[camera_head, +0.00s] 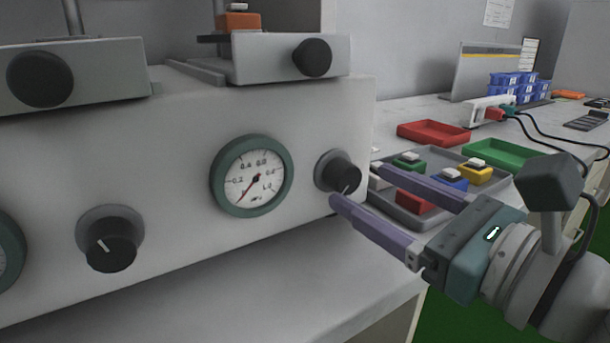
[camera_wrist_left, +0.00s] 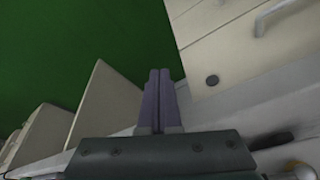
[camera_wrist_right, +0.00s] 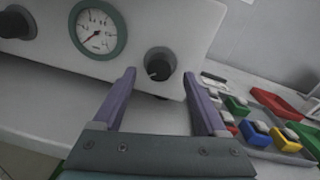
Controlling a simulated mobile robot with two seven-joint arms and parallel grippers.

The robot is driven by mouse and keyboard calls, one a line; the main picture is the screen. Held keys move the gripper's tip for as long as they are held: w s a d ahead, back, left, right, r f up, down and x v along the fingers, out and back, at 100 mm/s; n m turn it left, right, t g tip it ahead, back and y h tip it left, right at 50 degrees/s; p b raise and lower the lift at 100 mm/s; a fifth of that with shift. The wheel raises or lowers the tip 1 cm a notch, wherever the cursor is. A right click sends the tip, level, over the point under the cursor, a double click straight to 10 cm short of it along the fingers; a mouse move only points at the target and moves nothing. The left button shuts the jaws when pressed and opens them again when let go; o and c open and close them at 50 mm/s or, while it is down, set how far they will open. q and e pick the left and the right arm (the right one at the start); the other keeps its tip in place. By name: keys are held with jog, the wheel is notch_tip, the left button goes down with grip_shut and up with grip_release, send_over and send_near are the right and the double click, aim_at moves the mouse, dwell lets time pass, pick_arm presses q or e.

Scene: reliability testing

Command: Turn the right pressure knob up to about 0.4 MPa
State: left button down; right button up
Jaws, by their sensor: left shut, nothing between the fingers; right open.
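The right pressure knob (camera_head: 342,174) is black with a white mark, on the front of the grey machine. It also shows in the right wrist view (camera_wrist_right: 159,65). The right pressure gauge (camera_head: 252,176) has a green rim, and its red needle points to the lower left, near the low end of the scale. My right gripper (camera_head: 356,182) is open, its purple fingers pointing at the knob. In the right wrist view the knob appears between and beyond the fingertips, apparently untouched. My left gripper (camera_wrist_left: 159,75) is shut and empty, over the green floor, away from the machine.
A second knob (camera_head: 111,240) and a partly cut-off gauge (camera_head: 8,252) are at the left. A grey tray (camera_head: 408,215) with several coloured parts stands right of the machine, close behind my right gripper. Red (camera_head: 433,131) and green (camera_head: 500,153) trays lie farther back.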

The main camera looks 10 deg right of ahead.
aim_at(343, 177)
jog(key=shift+x, duration=1.3)
grip_shut()
